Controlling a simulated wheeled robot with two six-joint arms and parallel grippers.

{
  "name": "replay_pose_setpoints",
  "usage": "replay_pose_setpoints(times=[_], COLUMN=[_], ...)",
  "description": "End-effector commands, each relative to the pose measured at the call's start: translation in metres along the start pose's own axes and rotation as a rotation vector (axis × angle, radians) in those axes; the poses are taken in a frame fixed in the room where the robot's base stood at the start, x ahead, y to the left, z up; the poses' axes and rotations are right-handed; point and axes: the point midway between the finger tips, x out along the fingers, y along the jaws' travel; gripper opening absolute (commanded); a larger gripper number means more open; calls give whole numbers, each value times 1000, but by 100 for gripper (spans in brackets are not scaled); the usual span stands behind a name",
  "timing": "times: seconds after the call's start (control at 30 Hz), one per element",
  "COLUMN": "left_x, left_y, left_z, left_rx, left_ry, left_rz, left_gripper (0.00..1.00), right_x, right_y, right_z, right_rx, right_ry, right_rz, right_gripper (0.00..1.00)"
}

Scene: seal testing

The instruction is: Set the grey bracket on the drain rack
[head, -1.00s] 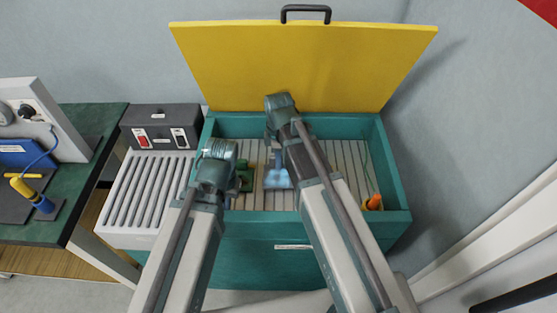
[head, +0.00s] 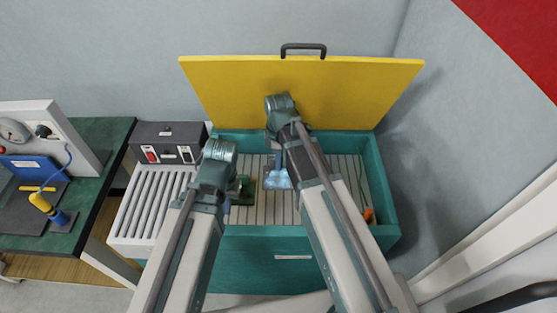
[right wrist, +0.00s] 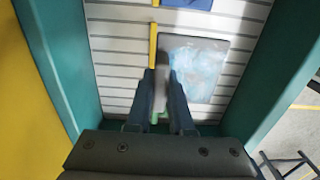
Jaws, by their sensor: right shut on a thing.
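My right gripper (right wrist: 165,98) is shut on a grey piece (right wrist: 162,72), which looks like the grey bracket, in the right wrist view. In the head view my right gripper (head: 276,158) points down into the teal tub (head: 382,205); the bracket cannot be made out there. The drain rack (head: 150,207), pale with raised ribs, stands left of the tub. My left gripper (head: 228,190) is at the tub's left side, near a green thing (head: 245,190). Its fingers are mostly hidden by its own wrist.
The tub's yellow lid (head: 330,95) stands open behind it. A pale blue patch (head: 277,181) lies on the tub's slatted floor, with an orange item (head: 369,215) at the right. A dark switch box (head: 166,142) stands behind the rack. A green-topped bench (head: 100,190) is at the left.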

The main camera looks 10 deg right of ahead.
Motion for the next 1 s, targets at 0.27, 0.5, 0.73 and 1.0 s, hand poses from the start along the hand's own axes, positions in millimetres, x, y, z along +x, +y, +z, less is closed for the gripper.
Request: replay_pose_setpoints(times=[0.27,0.5,0.73,1.0], left_x=[-15,-32,-36,-35], left_y=[-1,-3,-3,-3], left_z=[1,2,2,2], left_rx=[0,0,0,0], left_ry=[0,0,0,0], left_rz=[0,0,0,0], left_gripper=[0,0,0,0], right_x=[-15,-32,-36,-35], right_y=[0,0,0,0], right_z=[0,0,0,0], right_rx=[0,0,0,0], right_ry=[0,0,0,0], right_rz=[0,0,0,0], right_gripper=[0,0,0,0])
